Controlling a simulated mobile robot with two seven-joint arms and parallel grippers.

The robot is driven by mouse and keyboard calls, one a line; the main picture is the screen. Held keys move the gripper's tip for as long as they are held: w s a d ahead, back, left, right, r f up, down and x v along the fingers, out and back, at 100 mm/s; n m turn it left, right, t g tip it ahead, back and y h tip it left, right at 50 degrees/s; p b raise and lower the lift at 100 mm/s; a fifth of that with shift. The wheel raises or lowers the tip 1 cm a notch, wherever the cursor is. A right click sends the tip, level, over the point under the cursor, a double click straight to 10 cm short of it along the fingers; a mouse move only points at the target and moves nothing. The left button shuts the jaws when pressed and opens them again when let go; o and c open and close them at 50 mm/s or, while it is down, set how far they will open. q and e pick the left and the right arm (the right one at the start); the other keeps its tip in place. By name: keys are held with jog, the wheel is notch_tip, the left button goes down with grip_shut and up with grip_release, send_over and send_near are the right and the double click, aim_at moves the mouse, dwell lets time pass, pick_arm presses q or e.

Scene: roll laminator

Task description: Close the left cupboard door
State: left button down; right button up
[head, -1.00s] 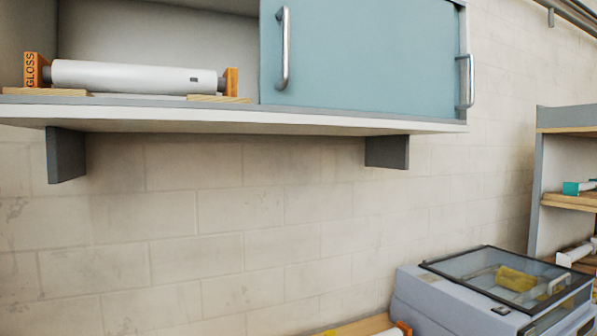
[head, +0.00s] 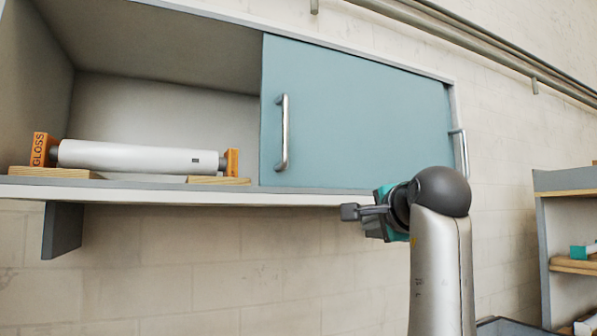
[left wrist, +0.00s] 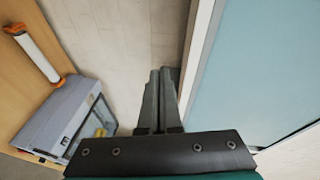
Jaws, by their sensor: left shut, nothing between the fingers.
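The wall cupboard (head: 150,197) stands open on its left half. A teal sliding door panel (head: 365,115) covers the right half, with a vertical metal handle (head: 283,132) near its left edge. A second handle (head: 460,152) shows at the cupboard's right end; which door it belongs to I cannot tell. My left gripper (head: 350,211) is just below the cupboard's bottom edge, under the teal panel, pointing left, shut and empty. In the left wrist view its shut fingers (left wrist: 159,88) are beside the cupboard edge, with the teal panel (left wrist: 262,65) to the right. My right gripper is out of view.
A white roll (head: 140,157) between orange GLOSS end blocks lies in the open left half. A bracket (head: 62,230) hangs below the cupboard. A shelf unit (head: 545,240) stands at the right. The laminator (left wrist: 65,120) shows below in the left wrist view.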

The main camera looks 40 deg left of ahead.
pick_arm(q)
jog(key=s+r+y, duration=0.2)
jog(key=s+r, duration=0.3)
jog(key=r, duration=0.4)
jog(key=s+r+y, duration=0.1)
jog(key=s+r, duration=0.4)
jog(key=r, duration=0.5)
jog(key=g+p, duration=0.1)
jog(key=p, duration=0.3)
send_near(298, 119)
jog(key=w+a, duration=0.1)
jog(key=w+a+f, duration=0.2)
jog(key=w, duration=0.1)
jog(key=shift+s+a, duration=0.15)
jog(key=shift+a, duration=0.15)
jog(key=shift+s+a+f, duration=0.1)
jog(key=shift+s+a, duration=0.05)
jog(key=shift+s, duration=0.7)
jog(key=shift+s+a+f, duration=0.1)
jog(key=shift+s, duration=0.75)
